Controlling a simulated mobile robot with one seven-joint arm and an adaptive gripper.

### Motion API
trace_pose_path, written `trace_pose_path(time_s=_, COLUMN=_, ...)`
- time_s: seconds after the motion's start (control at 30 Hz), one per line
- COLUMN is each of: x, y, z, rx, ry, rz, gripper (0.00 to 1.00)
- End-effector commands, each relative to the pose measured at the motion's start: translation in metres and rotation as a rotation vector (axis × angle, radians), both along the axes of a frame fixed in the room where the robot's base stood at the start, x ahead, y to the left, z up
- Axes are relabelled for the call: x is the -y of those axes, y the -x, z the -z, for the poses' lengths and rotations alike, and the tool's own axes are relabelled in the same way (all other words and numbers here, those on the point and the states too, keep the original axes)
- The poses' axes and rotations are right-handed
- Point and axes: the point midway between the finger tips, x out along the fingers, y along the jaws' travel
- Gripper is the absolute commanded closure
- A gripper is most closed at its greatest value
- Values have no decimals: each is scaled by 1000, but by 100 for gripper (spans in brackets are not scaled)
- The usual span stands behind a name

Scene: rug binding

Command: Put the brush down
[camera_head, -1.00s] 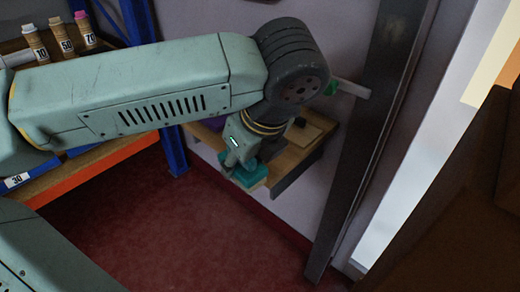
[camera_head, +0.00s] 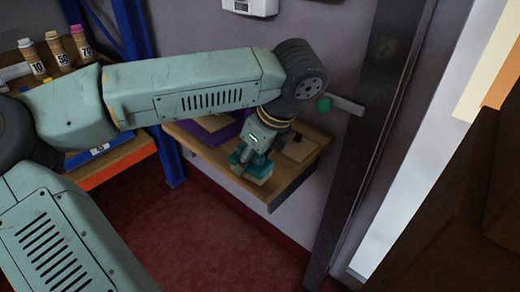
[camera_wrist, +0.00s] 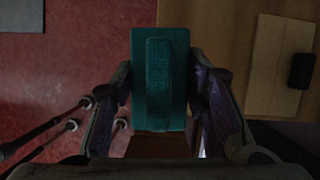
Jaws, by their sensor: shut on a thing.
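The brush appears as a teal block (camera_wrist: 160,70) with a raised middle strip, between the fingers in the wrist view. In the head view its teal and pale body (camera_head: 260,168) shows at the fingertips. My gripper (camera_head: 253,166) is shut on it; both fingers flank it in the wrist view (camera_wrist: 165,100). The brush is at the front edge of a wooden wall shelf (camera_head: 298,160). In the wrist view it lies partly over the shelf (camera_wrist: 222,25) and partly over the red floor. I cannot tell whether it touches the shelf.
On the shelf lies a pale board (camera_head: 302,148) with a small dark block (camera_head: 292,136); a purple item (camera_head: 222,132) sits further left. A dark post (camera_head: 365,120) with a green-ended lever (camera_head: 324,104) stands right. A rack with several numbered bottles (camera_head: 58,50) is at left. Red floor lies below.

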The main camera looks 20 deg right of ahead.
Motion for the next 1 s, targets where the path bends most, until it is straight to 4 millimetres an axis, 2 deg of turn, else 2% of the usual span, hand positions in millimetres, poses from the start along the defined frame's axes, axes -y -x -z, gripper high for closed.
trace_pose_path(time_s=0.1, x=14, y=-18, z=-1, rx=-1, ry=2, rz=1, gripper=81)
trace_pose_path(time_s=0.47, x=34, y=-45, z=3, rx=-2, ry=1, rz=1, gripper=81)
trace_pose_path(time_s=0.63, x=31, y=-43, z=35, rx=-1, ry=0, rz=2, gripper=81)
trace_pose_path(time_s=1.0, x=31, y=-43, z=39, rx=1, ry=0, rz=0, gripper=81)
